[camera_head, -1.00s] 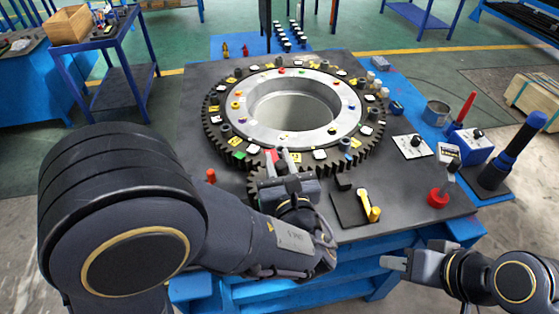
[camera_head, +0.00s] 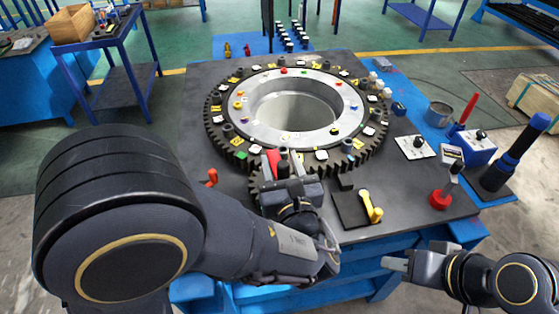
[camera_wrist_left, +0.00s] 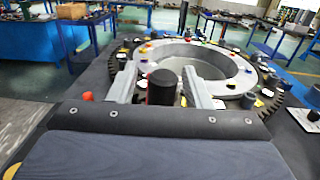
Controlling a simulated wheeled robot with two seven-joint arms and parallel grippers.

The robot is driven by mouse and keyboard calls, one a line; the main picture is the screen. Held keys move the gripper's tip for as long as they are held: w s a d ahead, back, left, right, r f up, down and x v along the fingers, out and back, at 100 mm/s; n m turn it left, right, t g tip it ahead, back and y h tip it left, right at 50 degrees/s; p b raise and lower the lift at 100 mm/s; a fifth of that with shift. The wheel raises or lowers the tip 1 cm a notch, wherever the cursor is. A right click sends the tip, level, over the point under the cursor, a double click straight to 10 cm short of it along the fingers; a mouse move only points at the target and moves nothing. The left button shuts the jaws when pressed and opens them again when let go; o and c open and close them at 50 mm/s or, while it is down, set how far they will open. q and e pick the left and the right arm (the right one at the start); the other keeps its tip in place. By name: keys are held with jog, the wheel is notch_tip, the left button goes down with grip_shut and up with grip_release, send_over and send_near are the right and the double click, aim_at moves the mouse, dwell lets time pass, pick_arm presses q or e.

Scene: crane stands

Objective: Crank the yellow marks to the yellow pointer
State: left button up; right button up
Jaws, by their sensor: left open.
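The large dark ring gear (camera_head: 216,146) lies on the grey table top around a pale metal ring. Several yellow marks (camera_head: 235,142) sit on its face among white, green and blue ones. A yellow lever (camera_head: 370,205) stands on a black plate to the right; I cannot tell which part is the yellow pointer. My left gripper (camera_head: 282,164) is open at the gear's near edge. In the left wrist view a black knob (camera_wrist_left: 162,88) stands between its spread fingers (camera_wrist_left: 161,86). A red piece (camera_head: 274,160) shows beside them. My right gripper (camera_head: 394,263) is low at right, its jaws unclear.
A small red handle (camera_head: 211,177) stands left of my left gripper. A white switch plate (camera_head: 414,147), a red-based joystick (camera_head: 441,197), a metal cup (camera_head: 438,114) and a blue box (camera_head: 478,147) line the right side. My left arm covers the table's near left.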

pick_arm(q)
jog(key=b+v, duration=0.1)
jog(key=v, duration=0.6)
dwell(0.6)
